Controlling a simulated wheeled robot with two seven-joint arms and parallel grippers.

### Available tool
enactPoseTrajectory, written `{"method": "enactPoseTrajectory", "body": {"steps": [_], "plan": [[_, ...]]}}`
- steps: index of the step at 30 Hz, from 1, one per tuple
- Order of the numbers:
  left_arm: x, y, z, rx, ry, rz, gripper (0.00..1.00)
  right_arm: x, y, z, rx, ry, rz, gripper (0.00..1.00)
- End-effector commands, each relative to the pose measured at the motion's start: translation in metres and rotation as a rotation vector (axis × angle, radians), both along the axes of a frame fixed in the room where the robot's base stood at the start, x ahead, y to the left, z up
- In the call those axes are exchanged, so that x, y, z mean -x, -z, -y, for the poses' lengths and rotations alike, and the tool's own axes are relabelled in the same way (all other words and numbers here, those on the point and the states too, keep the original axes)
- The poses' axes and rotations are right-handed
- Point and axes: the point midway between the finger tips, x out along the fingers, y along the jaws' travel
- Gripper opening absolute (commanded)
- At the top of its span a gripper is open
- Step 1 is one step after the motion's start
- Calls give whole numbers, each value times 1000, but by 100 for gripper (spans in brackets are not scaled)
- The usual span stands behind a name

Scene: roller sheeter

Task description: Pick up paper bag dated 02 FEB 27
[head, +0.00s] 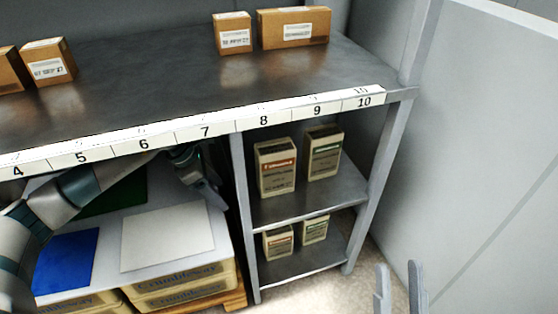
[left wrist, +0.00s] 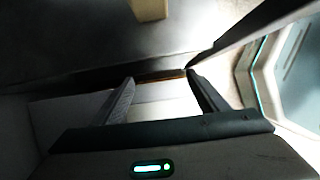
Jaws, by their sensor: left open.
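Cream paper bags with dark tops stand on the right shelf unit. A red-labelled bag (head: 275,168) and a green-labelled bag (head: 323,153) are on its upper level. Another red-labelled bag (head: 278,242) and green-labelled bag (head: 314,229) are on the lower level. Their printed dates are too small to read. My left gripper (head: 208,190) is left of the upper bags, beyond the shelf post, below the numbered edge. In the left wrist view its jaws (left wrist: 160,90) are open with nothing held. My right gripper (head: 400,292) is open and empty at the bottom right.
Cardboard boxes (head: 293,28) stand on the dark counter (head: 150,75) with its numbered front strip (head: 205,131). A shelf post (head: 244,215) stands between my left gripper and the bags. Crates (head: 185,293) with coloured sheets sit below left. A pale panel (head: 480,160) is at right.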

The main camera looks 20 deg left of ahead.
Motion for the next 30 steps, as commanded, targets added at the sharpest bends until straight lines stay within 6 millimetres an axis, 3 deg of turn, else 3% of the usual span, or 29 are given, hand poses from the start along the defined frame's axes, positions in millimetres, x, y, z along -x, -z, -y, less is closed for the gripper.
{"method": "enactPoseTrajectory", "body": {"steps": [14, 30], "plan": [[-3, 0, 4, -1, 0, 1, 67, 0, 0, 1, -1, 1, 5, 31], [-38, 0, 59, -1, 1, 1, 67, 1, -10, 7, -21, 12, 72, 31]]}}
